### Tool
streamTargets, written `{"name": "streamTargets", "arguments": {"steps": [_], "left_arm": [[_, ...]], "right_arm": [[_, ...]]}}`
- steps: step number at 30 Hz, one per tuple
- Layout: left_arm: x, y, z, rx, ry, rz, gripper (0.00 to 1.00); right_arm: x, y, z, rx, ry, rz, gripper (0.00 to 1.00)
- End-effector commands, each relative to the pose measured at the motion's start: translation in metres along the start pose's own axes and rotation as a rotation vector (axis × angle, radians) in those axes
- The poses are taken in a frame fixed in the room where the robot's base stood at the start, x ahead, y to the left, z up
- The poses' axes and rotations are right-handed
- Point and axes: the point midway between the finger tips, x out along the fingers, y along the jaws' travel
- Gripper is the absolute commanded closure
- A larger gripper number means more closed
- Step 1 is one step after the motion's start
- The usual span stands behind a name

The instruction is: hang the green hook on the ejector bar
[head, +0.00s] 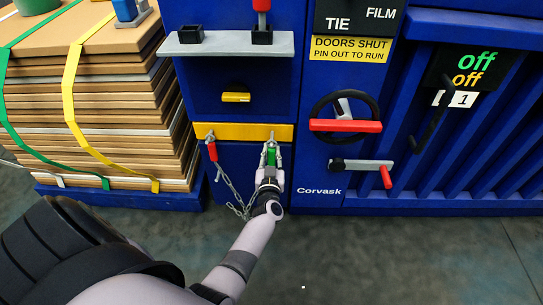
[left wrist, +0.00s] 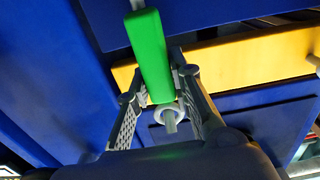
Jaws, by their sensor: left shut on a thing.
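The green hook (head: 271,157) is upright in my left gripper (head: 270,163), in front of the yellow bar (head: 230,132) on the blue machine. Its grey upper end reaches up against the bar's right part in the head view; I cannot tell whether it is over the bar or only in front of it. In the left wrist view the green body (left wrist: 150,55) stands between the two fingers, with a grey ring (left wrist: 168,113) at its lower end. The yellow bar (left wrist: 240,62) lies behind it. My right gripper is not in view.
A red hook (head: 212,151) hangs at the bar's left end. A chain (head: 230,184) droops from it towards my left wrist. A grey shelf (head: 225,44) juts out above. A strapped board stack (head: 95,110) stands left, and a handwheel (head: 345,118) and lever (head: 362,165) are right.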

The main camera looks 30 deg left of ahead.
Motion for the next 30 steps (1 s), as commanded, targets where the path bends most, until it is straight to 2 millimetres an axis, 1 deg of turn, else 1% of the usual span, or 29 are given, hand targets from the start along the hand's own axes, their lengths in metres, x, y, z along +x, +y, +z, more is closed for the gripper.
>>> {"name": "streamTargets", "arguments": {"steps": [3,14,30], "left_arm": [[0.001,0.000,0.000,0.000,0.000,0.000,1.00],[0.002,0.000,0.000,0.000,0.001,-0.001,1.00],[0.022,0.000,0.000,-0.001,0.001,-0.001,1.00]], "right_arm": [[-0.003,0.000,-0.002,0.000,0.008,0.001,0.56],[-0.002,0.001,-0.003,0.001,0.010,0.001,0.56],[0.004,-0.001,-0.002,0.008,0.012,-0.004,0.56]]}}
